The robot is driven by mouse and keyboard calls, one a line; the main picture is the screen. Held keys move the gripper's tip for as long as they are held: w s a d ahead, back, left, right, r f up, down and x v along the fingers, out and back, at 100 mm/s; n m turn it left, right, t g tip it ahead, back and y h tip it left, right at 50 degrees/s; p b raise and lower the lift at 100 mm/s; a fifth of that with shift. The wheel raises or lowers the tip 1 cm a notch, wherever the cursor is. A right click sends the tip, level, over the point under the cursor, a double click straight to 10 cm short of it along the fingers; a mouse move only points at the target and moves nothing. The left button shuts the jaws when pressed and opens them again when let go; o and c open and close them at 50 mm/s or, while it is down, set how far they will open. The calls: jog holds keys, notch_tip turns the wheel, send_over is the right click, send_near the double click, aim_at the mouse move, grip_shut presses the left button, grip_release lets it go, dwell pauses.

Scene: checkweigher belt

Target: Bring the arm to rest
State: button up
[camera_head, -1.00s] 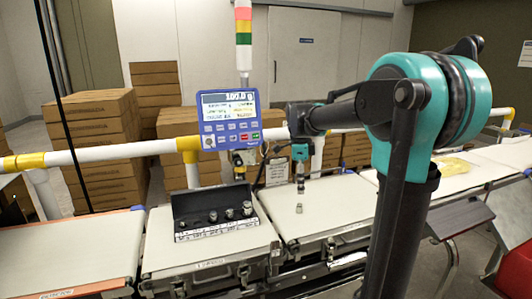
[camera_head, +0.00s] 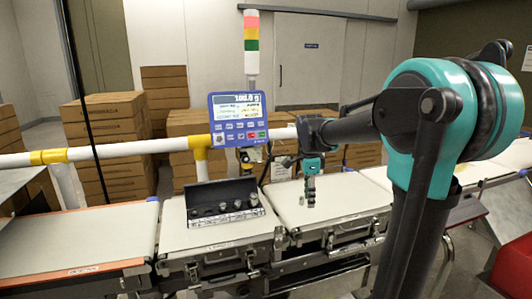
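My gripper (camera_head: 310,190) hangs from the black and teal arm, pointing down over the right-hand belt section (camera_head: 345,196). It is small and dark, and whether its fingers are open or shut does not show. A small metal weight (camera_head: 301,201) stands upright on the belt just left of the fingertips in the picture. The gripper overlaps close to it, so I cannot tell whether they touch. My arm's large teal joint fills the right side.
An open black case (camera_head: 191,204) with several metal weights sits on the middle section, left of my gripper. A blue display unit (camera_head: 238,120) and a light tower (camera_head: 251,45) rise behind. A white rail (camera_head: 110,151) runs across the back. The left belt (camera_head: 100,240) is clear.

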jog(key=s+d+f+n+t, duration=0.2)
jog(key=s+f+n, duration=0.6)
jog(key=s+n, duration=0.1)
jog(key=s+d+f+n+t, duration=0.1)
jog(key=s+d+f+n, duration=0.1)
jog(key=s+f+n, duration=0.6)
jog(key=s+f, duration=0.1)
jog(key=s, duration=0.2)
jog(key=shift+s+d+f+n+t+y, duration=0.15)
jog(key=shift+f+n+t+y, duration=0.05)
jog(key=shift+n+t+y, duration=0.2)
dwell(3.3)
